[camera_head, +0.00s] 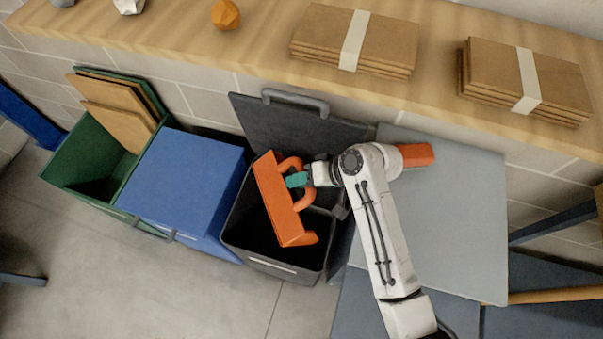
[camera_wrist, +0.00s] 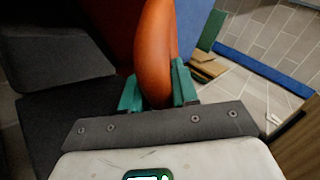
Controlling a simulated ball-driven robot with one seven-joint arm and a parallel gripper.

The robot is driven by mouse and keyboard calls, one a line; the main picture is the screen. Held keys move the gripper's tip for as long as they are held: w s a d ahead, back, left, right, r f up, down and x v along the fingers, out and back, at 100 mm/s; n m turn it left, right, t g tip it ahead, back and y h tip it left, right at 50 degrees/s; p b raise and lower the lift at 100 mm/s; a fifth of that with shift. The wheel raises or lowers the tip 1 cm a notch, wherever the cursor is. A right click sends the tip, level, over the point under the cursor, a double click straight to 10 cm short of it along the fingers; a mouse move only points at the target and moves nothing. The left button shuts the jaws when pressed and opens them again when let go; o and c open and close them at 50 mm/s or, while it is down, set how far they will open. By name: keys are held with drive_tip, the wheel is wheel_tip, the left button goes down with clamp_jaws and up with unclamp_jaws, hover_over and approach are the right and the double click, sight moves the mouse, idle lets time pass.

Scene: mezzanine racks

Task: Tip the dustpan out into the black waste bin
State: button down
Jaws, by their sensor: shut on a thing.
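The orange dustpan (camera_head: 277,199) is over the open mouth of the black waste bin (camera_head: 302,268), tilted steeply with its flat back facing up. Its inside and anything in it are hidden from the head view. The bin's dark lid (camera_head: 290,124) is raised against the wall. My gripper (camera_head: 297,180) is shut on the dustpan's curved handle. In the wrist view the teal fingers (camera_wrist: 158,90) sit on both sides of the orange handle (camera_wrist: 154,45). What lies in the bottom of the bin is too dark to tell.
A blue bin (camera_head: 178,180) with its lid closed and an open green bin (camera_head: 90,160) holding cardboard stand to the left. A grey surface (camera_head: 450,220) is to the right. A wooden shelf (camera_head: 250,60) with bundled cardboard runs along behind.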

wheel_tip(320, 180, up, 3)
drive_tip(key=n+t+h, duration=0.1)
drive_tip(key=h, duration=0.3)
drive_tip(key=n+t+h+p, duration=0.1)
drive_tip(key=h, duration=0.3)
drive_tip(key=shift+a+r+h, duration=0.1)
drive_tip(key=shift+r+h, duration=0.1)
drive_tip(key=shift+h, duration=0.2)
drive_tip(key=shift+w+r+t+h, duration=0.1)
drive_tip(key=shift+r+t+h, duration=0.1)
drive_tip(key=shift+t+h, duration=0.35)
